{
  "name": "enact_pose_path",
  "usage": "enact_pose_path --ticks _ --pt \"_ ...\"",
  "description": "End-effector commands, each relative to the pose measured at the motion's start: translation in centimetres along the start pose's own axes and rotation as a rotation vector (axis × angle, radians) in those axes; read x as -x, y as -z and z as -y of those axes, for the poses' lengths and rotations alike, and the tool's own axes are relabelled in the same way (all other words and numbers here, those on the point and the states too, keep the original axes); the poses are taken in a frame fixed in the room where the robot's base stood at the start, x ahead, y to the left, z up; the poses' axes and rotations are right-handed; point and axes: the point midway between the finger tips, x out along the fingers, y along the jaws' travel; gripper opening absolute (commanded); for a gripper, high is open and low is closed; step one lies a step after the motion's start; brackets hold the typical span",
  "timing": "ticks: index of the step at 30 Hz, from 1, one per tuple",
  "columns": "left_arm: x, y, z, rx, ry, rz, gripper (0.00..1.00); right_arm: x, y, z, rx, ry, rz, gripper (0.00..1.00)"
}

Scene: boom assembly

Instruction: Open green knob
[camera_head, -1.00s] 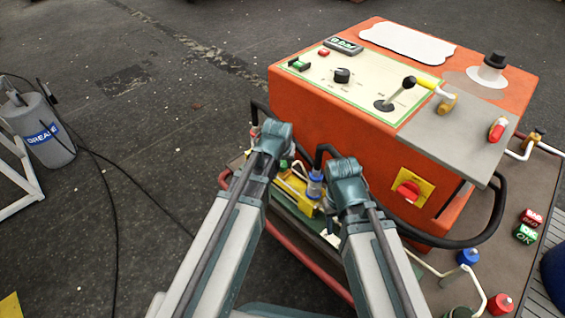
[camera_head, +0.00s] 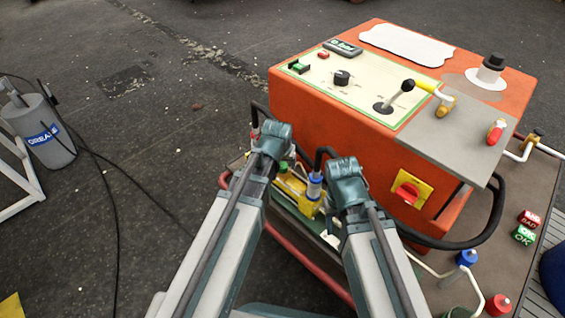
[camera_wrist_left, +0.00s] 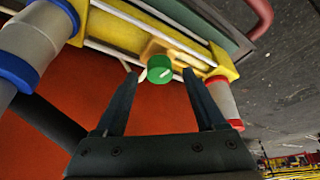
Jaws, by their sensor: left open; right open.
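The green knob (camera_wrist_left: 159,68) is a small round cap with a pale mark on its face. It sits on a yellow block (camera_wrist_left: 185,58) in the left wrist view. My left gripper (camera_wrist_left: 161,78) is open, with one dark finger on each side of the knob. Gaps show between the fingers and the knob, so it is not clamped. In the head view, my left and right forearms reach toward the yellow fittings (camera_head: 309,193) beside the orange machine, and they hide both grippers' fingers. The right gripper's fingers show in no view.
The orange machine (camera_head: 330,120) with a control panel stands close to the right of my arms. A red knob on a yellow plate (camera_head: 424,188) is on its side. Black hoses and pipes run around its base. Open floor lies to the left, with a grey canister (camera_head: 45,150).

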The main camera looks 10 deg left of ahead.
Motion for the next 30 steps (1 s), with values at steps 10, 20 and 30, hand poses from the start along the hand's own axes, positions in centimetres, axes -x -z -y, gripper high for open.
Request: enact_pose_path --ticks 10,20,30 --pt "5.5 0.2 0.0 -0.001 0.0 0.0 0.72 5.1 -0.3 -0.4 -0.004 0.005 0.001 0.5" --pt "11.0 0.1 0.0 0.0 0.0 0.0 0.72 10.1 -0.6 -0.8 -0.005 0.011 0.001 0.5" --pt "12.9 0.0 0.0 0.001 0.0 0.001 0.72 11.8 -0.7 -1.0 -0.005 0.011 0.001 0.5"
